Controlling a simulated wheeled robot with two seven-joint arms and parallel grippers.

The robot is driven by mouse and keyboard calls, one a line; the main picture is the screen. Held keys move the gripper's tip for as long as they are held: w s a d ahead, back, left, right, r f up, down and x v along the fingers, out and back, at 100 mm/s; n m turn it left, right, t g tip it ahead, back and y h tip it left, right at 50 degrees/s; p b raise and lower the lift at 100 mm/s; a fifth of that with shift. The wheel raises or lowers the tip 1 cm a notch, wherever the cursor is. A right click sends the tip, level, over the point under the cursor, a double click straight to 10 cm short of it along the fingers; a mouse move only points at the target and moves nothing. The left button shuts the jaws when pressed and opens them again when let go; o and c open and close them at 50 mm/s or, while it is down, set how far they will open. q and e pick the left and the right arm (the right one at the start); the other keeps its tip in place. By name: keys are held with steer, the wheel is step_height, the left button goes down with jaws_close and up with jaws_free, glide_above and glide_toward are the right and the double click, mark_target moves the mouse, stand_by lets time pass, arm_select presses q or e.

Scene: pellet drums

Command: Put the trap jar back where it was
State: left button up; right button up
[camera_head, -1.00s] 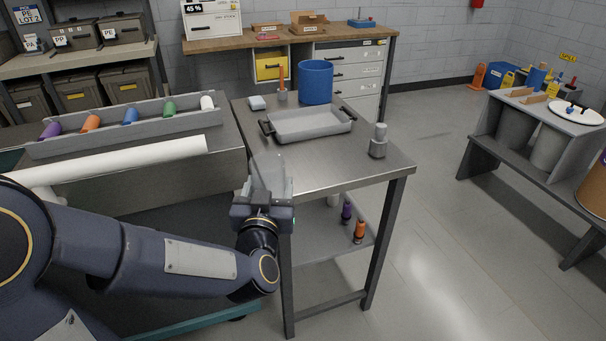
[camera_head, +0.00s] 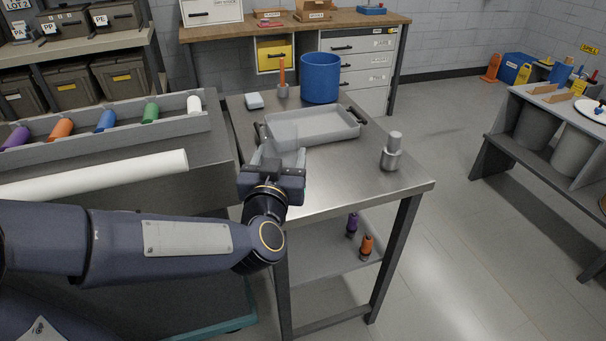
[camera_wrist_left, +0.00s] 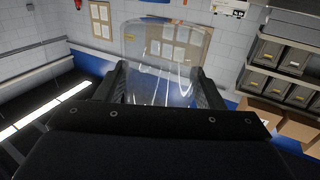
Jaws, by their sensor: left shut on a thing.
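The trap jar is a clear, see-through vessel (camera_wrist_left: 165,62) between the two dark fingers of my left gripper in the left wrist view. My left gripper (camera_head: 278,162) is shut on it. In the head view the jar (camera_head: 281,148) shows faintly above the fingers, in front of the grey tray's near left part. The gripper is at the near left edge of the steel table (camera_head: 350,192). I cannot tell the gap between jar and table. My right gripper is not in view.
On the table are a grey tray (camera_head: 335,126) with dark handles, a blue tub (camera_head: 320,78), a metal cylinder piece (camera_head: 391,155) and an orange-handled tool (camera_head: 282,72). A trough with coloured rolls (camera_head: 105,120) and a white tube (camera_head: 95,174) lie left.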

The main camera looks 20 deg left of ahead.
arm_select(q)
steer(key=w+f, duration=0.2)
steer(key=w, duration=0.1)
steer(key=w+f, duration=0.3)
steer(key=w, duration=0.1)
steer(key=w+d+f+b, duration=0.1)
steer(key=w+f, duration=0.2)
steer(key=shift+w+f, duration=0.2)
steer(key=shift+w, duration=0.2)
steer(key=f, duration=0.3)
steer(key=shift+w+d+f, duration=0.1)
steer(key=shift+w+f, duration=0.1)
steer(key=shift+f, duration=0.05)
steer(key=shift+f+b, duration=0.15)
steer(key=shift+b, duration=0.25)
steer(key=o, duration=1.1)
